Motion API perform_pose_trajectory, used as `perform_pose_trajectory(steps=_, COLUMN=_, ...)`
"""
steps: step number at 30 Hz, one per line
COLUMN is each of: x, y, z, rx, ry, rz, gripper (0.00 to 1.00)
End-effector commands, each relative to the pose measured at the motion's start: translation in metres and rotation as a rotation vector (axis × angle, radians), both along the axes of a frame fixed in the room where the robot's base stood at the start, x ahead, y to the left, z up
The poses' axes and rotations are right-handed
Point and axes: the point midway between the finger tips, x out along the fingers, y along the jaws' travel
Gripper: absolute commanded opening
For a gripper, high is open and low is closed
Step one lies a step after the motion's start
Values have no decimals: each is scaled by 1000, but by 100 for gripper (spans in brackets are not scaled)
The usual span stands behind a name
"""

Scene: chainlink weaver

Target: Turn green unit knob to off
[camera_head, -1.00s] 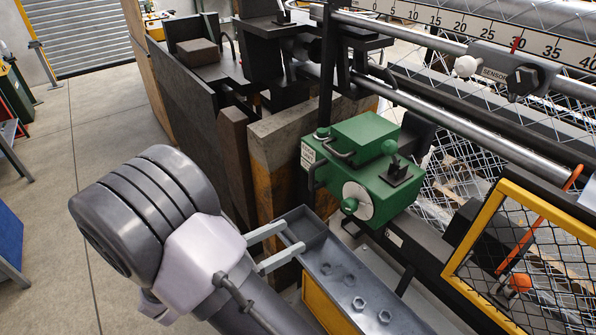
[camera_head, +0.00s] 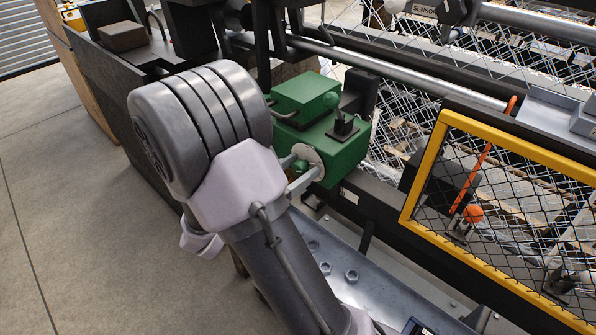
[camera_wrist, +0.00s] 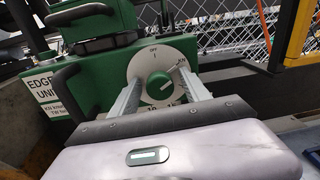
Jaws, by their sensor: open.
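The green unit (camera_head: 335,140) is a green box on the machine, left of the yellow-framed mesh guard. Its knob (camera_wrist: 161,86) is green, on a pale round dial (camera_wrist: 150,64) with markings, in the middle of the wrist view. The knob's pointer is turned toward the dial's upper right, away from the top marking. My gripper (camera_wrist: 162,90) is open, with one finger on each side of the knob. I cannot tell whether the fingers touch it. In the head view my gripper (camera_head: 302,175) reaches the dial, and my wrist covers part of the unit.
A metal tray (camera_head: 375,305) with several hex nuts lies below the unit. The yellow-framed mesh guard (camera_head: 432,160) stands to the right, with an orange-knobbed lever (camera_head: 473,213) behind it. A black handle (camera_wrist: 62,85) sticks out left of the dial. Open floor lies at left.

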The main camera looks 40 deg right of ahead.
Motion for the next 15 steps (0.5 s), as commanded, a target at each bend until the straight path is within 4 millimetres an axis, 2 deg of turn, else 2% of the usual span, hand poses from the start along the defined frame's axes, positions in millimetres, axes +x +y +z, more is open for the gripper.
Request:
perform_pose_trajectory(steps=7, x=0, y=-1, z=0, rx=0, ry=0, rz=0, gripper=55)
perform_pose_trajectory(steps=15, x=0, y=-1, z=0, rx=0, ry=0, rz=-1, gripper=2)
